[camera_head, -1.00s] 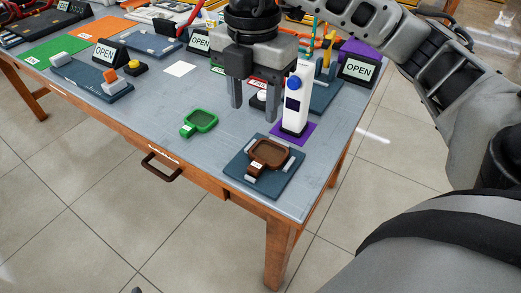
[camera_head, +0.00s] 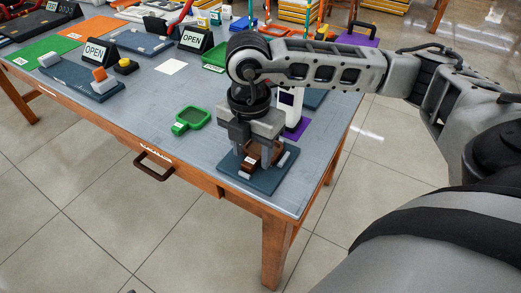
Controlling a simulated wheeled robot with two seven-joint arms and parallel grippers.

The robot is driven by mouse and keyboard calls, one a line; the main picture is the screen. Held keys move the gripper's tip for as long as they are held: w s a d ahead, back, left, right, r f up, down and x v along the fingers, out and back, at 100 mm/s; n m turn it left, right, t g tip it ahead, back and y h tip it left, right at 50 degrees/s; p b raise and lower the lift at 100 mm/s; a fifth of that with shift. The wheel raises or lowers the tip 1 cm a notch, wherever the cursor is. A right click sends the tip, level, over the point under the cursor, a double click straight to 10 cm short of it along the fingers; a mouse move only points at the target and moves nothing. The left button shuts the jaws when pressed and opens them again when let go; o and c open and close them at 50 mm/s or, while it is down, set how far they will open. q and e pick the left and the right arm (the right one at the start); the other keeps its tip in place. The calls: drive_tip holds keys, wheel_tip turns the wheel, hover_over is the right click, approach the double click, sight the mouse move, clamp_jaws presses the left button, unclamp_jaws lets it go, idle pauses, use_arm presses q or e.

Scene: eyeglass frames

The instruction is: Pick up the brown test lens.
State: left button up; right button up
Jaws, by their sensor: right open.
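The brown test lens (camera_head: 250,160) sits on a dark blue-grey pad at the near right corner of the table, partly hidden under my right gripper. My right gripper (camera_head: 252,163) points down over it, open, with one finger on either side of the lens. Whether the fingers touch it cannot be told. My left gripper is not in view.
The blue-grey pad (camera_head: 270,182) lies close to the table's edge. A white device (camera_head: 289,104) on a purple pad stands just behind my gripper. Black OPEN signs (camera_head: 194,39) stand farther back.

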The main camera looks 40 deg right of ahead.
drive_tip(key=shift+f, duration=0.65)
clamp_jaws()
drive_tip(key=shift+r, duration=0.1)
